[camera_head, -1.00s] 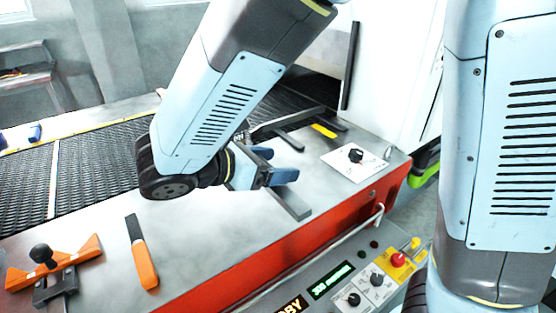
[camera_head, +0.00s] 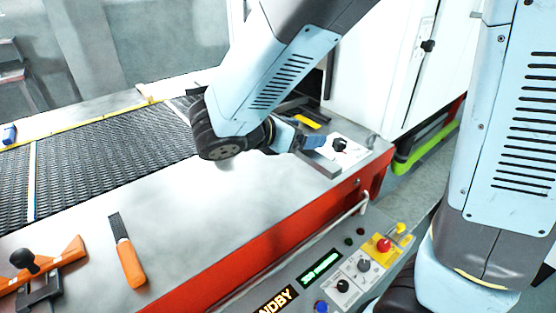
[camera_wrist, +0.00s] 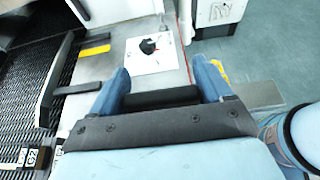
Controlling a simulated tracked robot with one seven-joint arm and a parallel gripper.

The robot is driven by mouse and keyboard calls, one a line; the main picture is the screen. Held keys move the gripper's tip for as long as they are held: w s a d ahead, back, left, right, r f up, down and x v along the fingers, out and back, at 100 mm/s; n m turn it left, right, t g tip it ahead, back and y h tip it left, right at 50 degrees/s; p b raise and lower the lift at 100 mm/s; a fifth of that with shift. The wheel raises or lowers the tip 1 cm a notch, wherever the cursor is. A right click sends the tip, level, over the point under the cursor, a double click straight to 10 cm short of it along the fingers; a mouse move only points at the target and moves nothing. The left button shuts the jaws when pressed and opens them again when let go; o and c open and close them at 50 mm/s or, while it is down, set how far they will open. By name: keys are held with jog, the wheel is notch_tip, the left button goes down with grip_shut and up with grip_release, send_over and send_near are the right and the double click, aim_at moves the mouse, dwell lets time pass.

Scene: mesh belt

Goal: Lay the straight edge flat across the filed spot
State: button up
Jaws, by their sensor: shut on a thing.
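My gripper (camera_head: 306,146) is over the far right end of the grey steel table. The bar is close to a white plate with a black knob (camera_head: 340,146). I cannot tell whether it touches the table. A file with an orange handle (camera_head: 130,262) lies at the front left. I cannot make out the filed spot.
The black mesh belt (camera_head: 100,155) runs behind the steel table (camera_head: 210,215). An orange tool with a black knob (camera_head: 45,270) sits at front left. A yellow piece (camera_wrist: 95,50) lies by black bars. A control panel (camera_head: 340,275) lies in front. The table's middle is clear.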

send_over(281, 157)
jog(key=f, duration=0.5)
jog(key=s+f, duration=0.1)
jog(key=f, duration=0.2)
jog(key=shift+d+f, duration=0.2)
jog(key=shift+f, duration=0.15)
jog(key=shift+w+a+f, duration=0.15)
jog(key=shift+w+f, duration=0.45)
jog(key=shift+f, duration=1.5)
jog(key=shift+f, duration=0.1)
jog(key=o, duration=1.3)
